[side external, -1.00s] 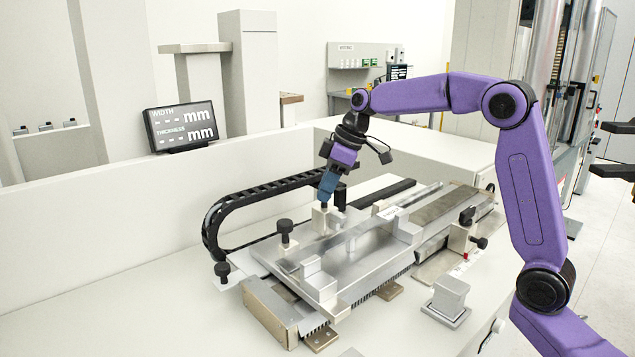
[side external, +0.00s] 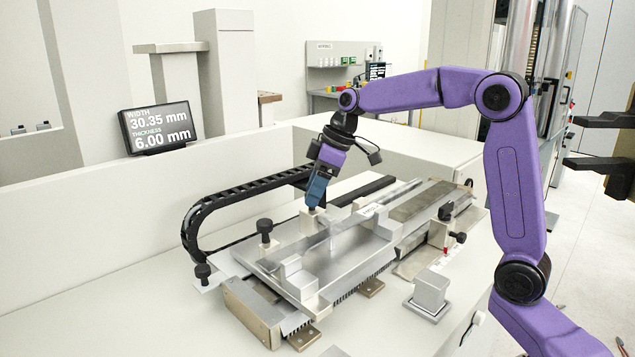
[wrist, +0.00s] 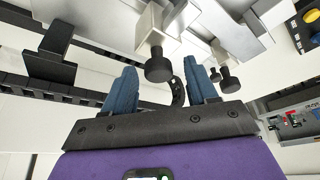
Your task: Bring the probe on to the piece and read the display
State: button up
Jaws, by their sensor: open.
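The display (side external: 158,127) stands at the back left and reads width 30.35 mm and thickness 6.00 mm. The measuring fixture (side external: 330,262) lies on the bench, with a light metal piece (side external: 375,211) bearing a small label along it. My gripper (side external: 313,202) is at the far side of the fixture, over a block with a dark knob. In the wrist view its blue fingers (wrist: 163,90) are spread apart, with a black knob (wrist: 158,68) showing between and beyond them. I cannot tell which part is the probe, or whether the fingers touch the knob.
A black cable chain (side external: 215,205) curves behind the fixture. Black knobs (side external: 264,227) stand up at its left end. A small grey block (side external: 430,293) sits on the bench at the front right. The bench front left is clear.

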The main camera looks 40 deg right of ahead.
jog(key=v, duration=1.7)
jog(key=shift+r, duration=0.25)
dwell(0.5)
jog(key=s+a+f+n+g+h, duration=0.1)
jog(key=s+a+f+g, duration=0.1)
jog(key=s+a+f, duration=1.05)
jog(key=s+d+f+n+h, duration=0.1)
jog(key=s+d+f, duration=0.1)
jog(key=s+f, duration=0.5)
jog(key=s+d+f+n+g, duration=0.1)
jog(key=s+f, duration=0.5)
jog(key=s, duration=0.6)
jog(key=shift+d+f+n+h, duration=0.3)
jog(key=shift+d+f+h, duration=0.1)
jog(key=shift+d, duration=0.2)
